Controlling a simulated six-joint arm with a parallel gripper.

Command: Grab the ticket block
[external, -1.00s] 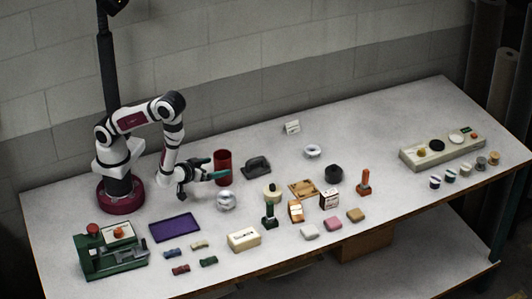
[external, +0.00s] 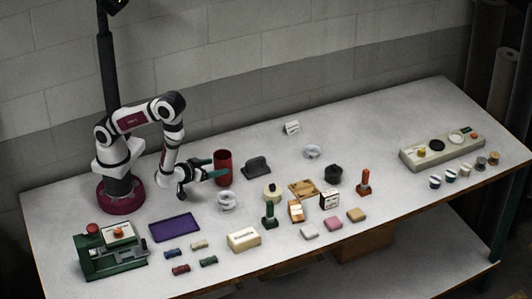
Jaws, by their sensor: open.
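No item is clearly readable as the ticket block. Candidates are a cream block with dark lettering (external: 243,238) at the front, a small white and dark red box (external: 329,199) near the middle, and a small white card-like piece (external: 292,127) at the back. All three stand apart from my gripper, and the lettering is too small to read.
A pale round item (external: 226,201) sits just below my gripper. A purple pad (external: 175,228) and a green machine (external: 112,252) are at the left front. Several small items crowd the middle; a beige control panel (external: 442,152) is at the right. The back right is mostly clear.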

